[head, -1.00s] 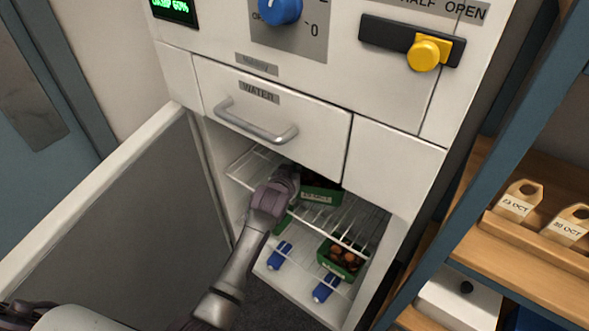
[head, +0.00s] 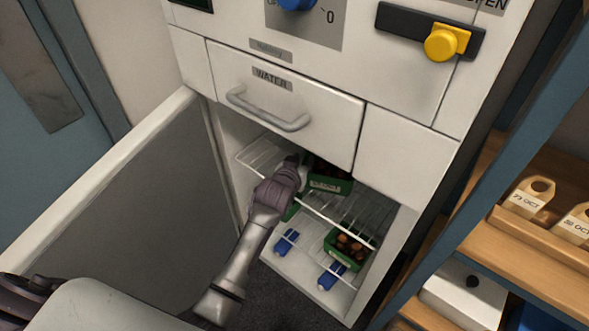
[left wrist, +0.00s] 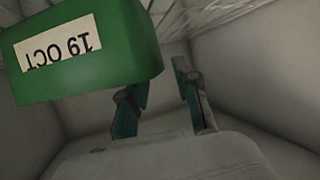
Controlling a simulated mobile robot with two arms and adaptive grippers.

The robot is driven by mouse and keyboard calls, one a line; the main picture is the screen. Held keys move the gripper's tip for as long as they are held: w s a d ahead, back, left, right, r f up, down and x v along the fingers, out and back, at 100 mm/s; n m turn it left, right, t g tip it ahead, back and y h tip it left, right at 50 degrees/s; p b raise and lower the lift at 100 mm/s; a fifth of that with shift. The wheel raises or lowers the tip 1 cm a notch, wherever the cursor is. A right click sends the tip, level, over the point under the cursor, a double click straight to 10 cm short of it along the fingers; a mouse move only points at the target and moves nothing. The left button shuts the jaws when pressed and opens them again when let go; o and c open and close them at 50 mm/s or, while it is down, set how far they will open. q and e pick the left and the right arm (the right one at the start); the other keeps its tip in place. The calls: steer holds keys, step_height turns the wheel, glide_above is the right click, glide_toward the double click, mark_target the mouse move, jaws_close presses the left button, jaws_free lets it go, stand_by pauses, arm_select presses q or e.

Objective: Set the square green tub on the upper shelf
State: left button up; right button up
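A green tub (left wrist: 85,50) with a pale label reading "19 OCT", upside down in the picture, fills the upper left of the left wrist view. My left gripper (left wrist: 162,75) has its fingers apart, with no tub visible between them; the tub partly hides the left finger. In the head view my left gripper (head: 292,163) reaches into the open cabinet, its fingertips hidden. A green tub with dark contents (head: 330,184) is just right of it at the upper wire shelf (head: 262,152). Another green tub (head: 337,262) holding brown chestnuts sits lower. I cannot tell which matches the wrist view.
A green piece (head: 291,211) shows partly behind my arm. Blue objects (head: 286,241) lie at the cabinet bottom. The open cabinet door (head: 110,215) stands left, and the WATER drawer (head: 330,110) is just above the opening. A wooden rack (head: 550,275) stands right.

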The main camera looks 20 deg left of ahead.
arm_select(q)
steer(key=v, duration=0.9)
steer(key=s+f+m+g, duration=0.1)
steer(key=s+f+g, duration=0.1)
steer(key=s+f, duration=0.65)
steer(key=s+f+m+g+h, duration=0.15)
steer(key=s+f, duration=0.25)
steer(key=f, duration=1)
steer(key=s+f+g, duration=0.3)
steer(key=s+f, duration=0.3)
steer(key=f, duration=0.5)
steer(key=s+a+f+g, duration=0.1)
steer(key=s+f, duration=0.4)
steer(key=s, duration=0.5)
steer(key=s+a+f+g+y, duration=0.1)
steer(key=s+a+f+g, duration=0.1)
steer(key=s+f, duration=0.3)
steer(key=s+a+f+g, duration=0.2)
steer(key=s+f, duration=0.4)
steer(key=s, duration=0.8)
steer(key=shift+s+m+g, duration=0.35)
steer(key=shift+s+g, duration=0.05)
steer(key=shift+g, duration=0.15)
steer(key=shift+a+y, duration=0.1)
steer(key=shift+y, duration=0.15)
